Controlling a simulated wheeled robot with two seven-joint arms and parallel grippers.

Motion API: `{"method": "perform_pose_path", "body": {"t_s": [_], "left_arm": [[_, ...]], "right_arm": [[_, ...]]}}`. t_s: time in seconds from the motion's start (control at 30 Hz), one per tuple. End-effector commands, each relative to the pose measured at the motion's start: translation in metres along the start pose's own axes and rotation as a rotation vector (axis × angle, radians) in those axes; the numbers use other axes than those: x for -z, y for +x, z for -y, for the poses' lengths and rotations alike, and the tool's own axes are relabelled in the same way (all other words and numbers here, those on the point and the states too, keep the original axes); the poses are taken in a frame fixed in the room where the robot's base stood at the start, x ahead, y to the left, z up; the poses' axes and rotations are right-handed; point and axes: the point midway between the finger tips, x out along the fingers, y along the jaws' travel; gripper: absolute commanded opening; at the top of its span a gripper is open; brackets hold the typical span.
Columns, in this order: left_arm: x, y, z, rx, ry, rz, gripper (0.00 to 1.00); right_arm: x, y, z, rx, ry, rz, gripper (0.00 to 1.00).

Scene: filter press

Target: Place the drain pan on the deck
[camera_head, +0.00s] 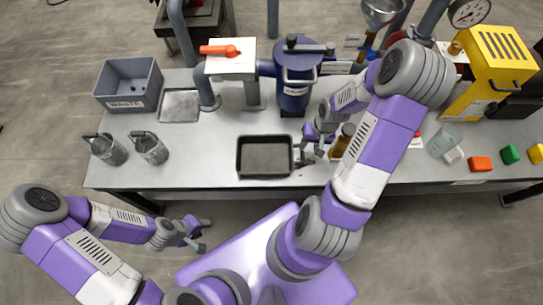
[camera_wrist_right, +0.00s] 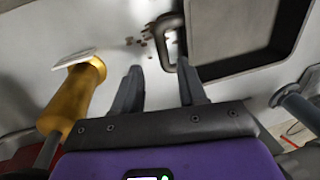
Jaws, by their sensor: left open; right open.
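The drain pan (camera_head: 265,156) is a dark, shallow rectangular pan lying flat near the front middle of the grey bench top (camera_head: 205,168). It looks empty. In the right wrist view the pan (camera_wrist_right: 235,28) fills the upper right, with a dark loop handle (camera_wrist_right: 166,42) on its near side. My right gripper (camera_head: 303,153) is just right of the pan, low over the bench. In its wrist view, its open fingers (camera_wrist_right: 159,84) point at the handle, which lies just beyond the tips. My left gripper (camera_head: 199,235) is open and empty, in front of the bench.
A blue filter housing (camera_head: 294,85) stands behind the pan. An amber-handled tool (camera_wrist_right: 72,98) is close beside my right gripper. Two metal cups (camera_head: 150,149), a waste bin (camera_head: 128,82) and a square metal plate (camera_head: 180,106) are at left. Bench left of the pan is clear.

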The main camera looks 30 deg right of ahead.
Motion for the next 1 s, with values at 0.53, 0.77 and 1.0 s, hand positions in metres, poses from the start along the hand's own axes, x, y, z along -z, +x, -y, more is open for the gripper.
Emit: {"method": "perform_pose_path", "body": {"t_s": [0.53,0.77,1.0], "left_arm": [[0.002,0.035,0.013,0.000,0.000,0.000,0.43],[0.002,0.042,0.016,0.000,0.000,0.000,0.43],[0.002,0.041,0.015,0.000,0.000,0.000,0.43]], "right_arm": [[-0.004,0.065,0.005,-0.009,-0.002,-0.002,0.42],[-0.004,0.081,0.005,-0.009,-0.001,-0.004,0.42],[-0.003,0.080,0.005,-0.009,0.000,-0.004,0.35]]}}
